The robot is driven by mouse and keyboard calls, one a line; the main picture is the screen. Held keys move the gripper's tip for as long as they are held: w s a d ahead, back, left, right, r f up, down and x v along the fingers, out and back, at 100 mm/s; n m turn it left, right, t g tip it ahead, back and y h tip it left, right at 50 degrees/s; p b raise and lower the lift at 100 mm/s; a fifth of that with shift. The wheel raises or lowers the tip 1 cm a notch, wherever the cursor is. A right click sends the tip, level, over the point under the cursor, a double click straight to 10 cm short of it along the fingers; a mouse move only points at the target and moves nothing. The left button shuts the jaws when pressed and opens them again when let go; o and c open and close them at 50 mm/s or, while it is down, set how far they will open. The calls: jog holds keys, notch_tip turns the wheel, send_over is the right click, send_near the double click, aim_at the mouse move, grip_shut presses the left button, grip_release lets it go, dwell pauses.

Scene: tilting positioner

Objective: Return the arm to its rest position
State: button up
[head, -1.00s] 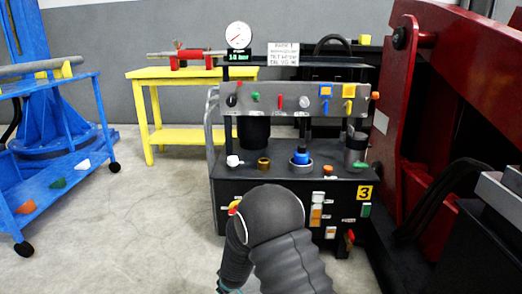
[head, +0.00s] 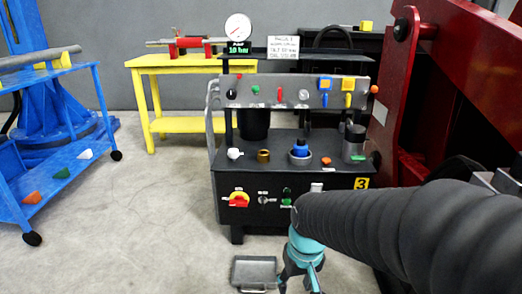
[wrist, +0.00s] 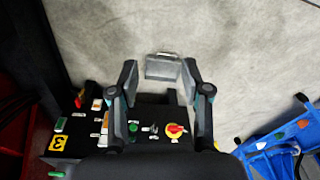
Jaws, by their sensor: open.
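My gripper (head: 301,280) hangs low in front of the black control console (head: 225,193), at the bottom of the head view. My dark ribbed arm reaches in from the lower right. The gripper is open and empty. My arm hides the right part of the console front in the head view.
A grey tray (head: 254,270) lies on the floor beside my gripper. The console front carries a red-yellow rotary switch (head: 239,199). A red steel frame (head: 385,140) stands at right. A blue cart (head: 65,165) stands at left. Open floor (head: 150,220) lies between cart and console.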

jog(key=s+d+r+t+p, duration=0.1)
jog(key=s+d+r, duration=0.1)
jog(key=r, duration=0.3)
jog(key=s+d+r+m+t+p, duration=0.1)
jog(key=s+d+r+t, duration=0.1)
jog(key=r, duration=0.3)
jog(key=s+d+r+m+t+p, duration=0.1)
jog(key=s+d+r+p, duration=0.1)
jog(key=s+d+r, duration=0.2)
jog(key=shift+s+r+h, duration=0.35)
jog(key=shift+r+h, duration=0.05)
jog(key=shift+r, duration=0.35)
dwell(0.5)
jog(key=shift+c, duration=0.9)
jog(key=shift+s, duration=0.1)
